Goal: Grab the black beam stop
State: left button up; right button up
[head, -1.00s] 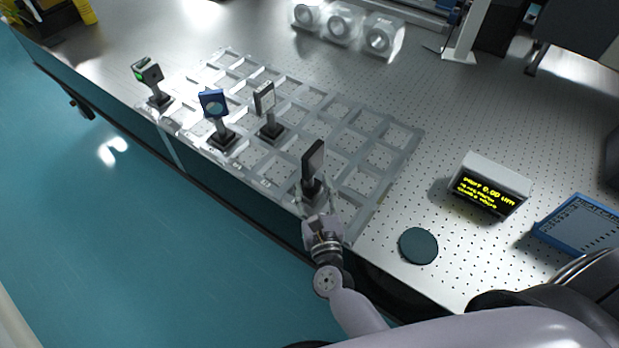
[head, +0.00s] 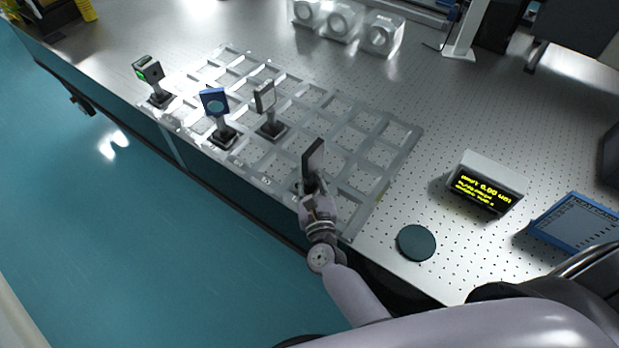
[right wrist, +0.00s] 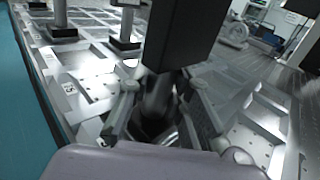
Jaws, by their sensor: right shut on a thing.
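The black beam stop (head: 313,157) stands upright at the near right part of the grid tray (head: 345,222). In the right wrist view its dark plate (right wrist: 181,35) fills the top middle, with its post below between the fingers. My right gripper (head: 311,187) reaches in from the table's front edge and is shut on the beam stop's post. In the right wrist view the fingers (right wrist: 158,112) lie on both sides of the post. The beam stop's base is mostly hidden by the gripper. My left gripper is not in view.
A blue-framed optic (head: 214,102), a grey-framed optic (head: 265,97) and a green-marked mount (head: 148,70) stand on the tray to the left. A display box (head: 492,177), a dark round disc (head: 416,242) and a blue tablet (head: 578,225) lie right. Tray cells behind the beam stop are empty.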

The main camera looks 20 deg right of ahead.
grip_shut()
jog(key=shift+r, duration=0.1)
dwell(0.3)
jog(key=shift+r, duration=0.1)
